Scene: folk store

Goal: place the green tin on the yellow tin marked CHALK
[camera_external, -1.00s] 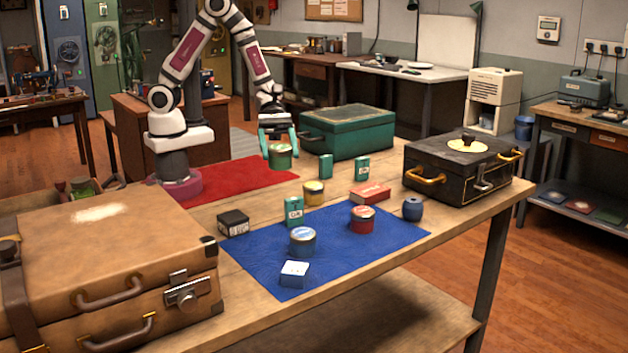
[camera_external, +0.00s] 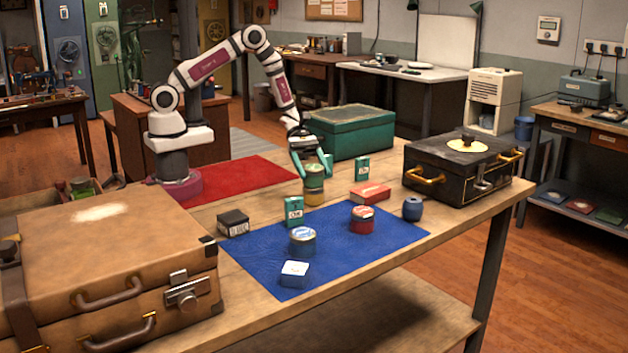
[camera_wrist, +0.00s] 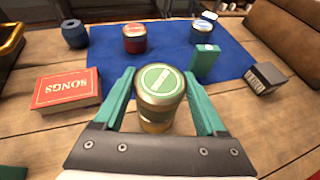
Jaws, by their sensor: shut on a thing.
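The green tin (camera_external: 314,172) is between the fingers of my gripper (camera_external: 311,168), which is shut on it. In the wrist view the green tin (camera_wrist: 160,88) shows its round green lid with a pale mark, upright between my teal fingers (camera_wrist: 160,100). The yellow tin (camera_external: 314,196) stands on the table directly below the green tin. In the wrist view only a strip of the yellow tin (camera_wrist: 155,127) shows under it. The green tin appears to be at or very near the yellow tin's top; I cannot tell whether they touch. The CHALK marking is not readable.
A red SONGS box (camera_external: 370,193) lies right of the tins. A green box (camera_external: 293,211) stands to their front left, another (camera_external: 362,168) to their right. The blue mat (camera_external: 345,255) holds a red tin (camera_external: 361,219) and a blue tin (camera_external: 302,240).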

